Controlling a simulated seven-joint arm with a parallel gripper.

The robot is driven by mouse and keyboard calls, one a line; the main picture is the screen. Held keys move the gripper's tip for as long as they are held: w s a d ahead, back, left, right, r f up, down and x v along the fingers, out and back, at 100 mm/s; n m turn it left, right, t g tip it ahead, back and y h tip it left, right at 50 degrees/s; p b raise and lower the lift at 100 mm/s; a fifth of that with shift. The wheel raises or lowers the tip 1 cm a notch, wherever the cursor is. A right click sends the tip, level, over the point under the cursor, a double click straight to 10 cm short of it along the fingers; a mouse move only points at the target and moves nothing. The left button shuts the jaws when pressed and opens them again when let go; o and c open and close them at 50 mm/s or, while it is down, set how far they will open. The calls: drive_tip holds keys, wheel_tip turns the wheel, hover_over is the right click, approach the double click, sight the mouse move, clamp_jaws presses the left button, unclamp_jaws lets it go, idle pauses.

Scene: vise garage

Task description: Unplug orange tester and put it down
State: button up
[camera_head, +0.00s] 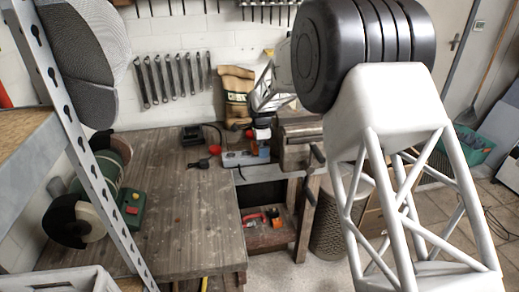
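A grey-white power strip (240,158) lies near the back right edge of the wooden workbench. A small orange-red piece (250,134) shows just behind it, below the end of my arm; it may be the orange tester, but it is too small and partly covered to be sure. A blue piece (264,149) stands at the strip's right end. My gripper (262,122) is over this end of the strip, small and partly hidden by my own arm. I cannot tell whether its fingers are open, shut or touching anything.
A vise (297,140) stands right of the strip. A red round object (215,150), a black plug-like piece (202,163) and a black charger-like box (192,135) lie left of it. The bench (185,215) is clear in front. A lower shelf (268,238) holds red and orange items.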

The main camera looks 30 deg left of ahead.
idle(0.5)
drive_tip(key=c, duration=1.5)
drive_tip(key=shift+o, duration=0.2)
drive_tip(key=shift+r, duration=0.1)
drive_tip(key=shift+r, duration=0.1)
drive_tip(key=shift+r, duration=0.35)
drive_tip(key=shift+r, duration=0.8)
drive_tip(key=shift+r, duration=1.4)
drive_tip(key=shift+r, duration=0.3)
